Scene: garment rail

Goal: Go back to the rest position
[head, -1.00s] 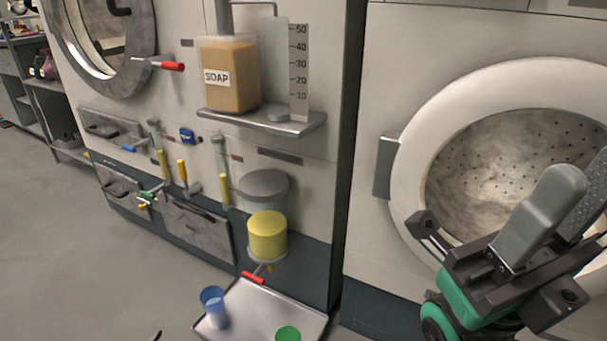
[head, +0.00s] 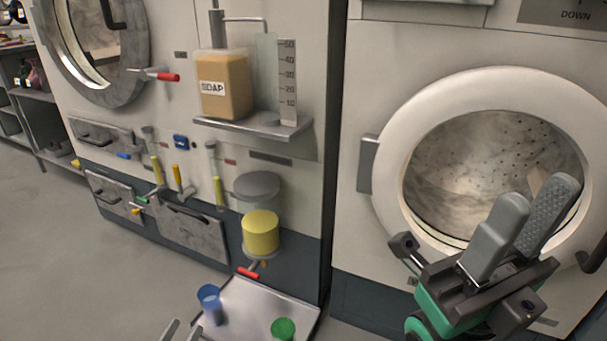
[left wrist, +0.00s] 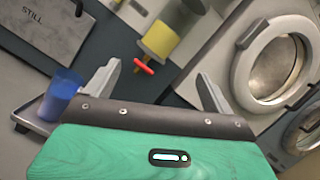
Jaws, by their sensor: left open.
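My left gripper (head: 182,328) shows only its fingertips at the bottom edge of the head view, just in front of the metal tray. In the left wrist view its two fingers (left wrist: 157,78) are spread wide with nothing between them. The blue cup (left wrist: 63,95) stands beyond the left finger, apart from it. My right gripper (head: 548,190) is at the right of the head view, in front of the round washer door. Its two grey fingers point upward side by side and hold nothing visible; the view angle hides how far apart they are.
A metal tray (head: 255,306) carries the blue cup (head: 210,303) and a green cup (head: 283,329). Above it are a yellow container (head: 261,232) with a red tap and a soap tank (head: 224,84) on a shelf. The floor at left is clear.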

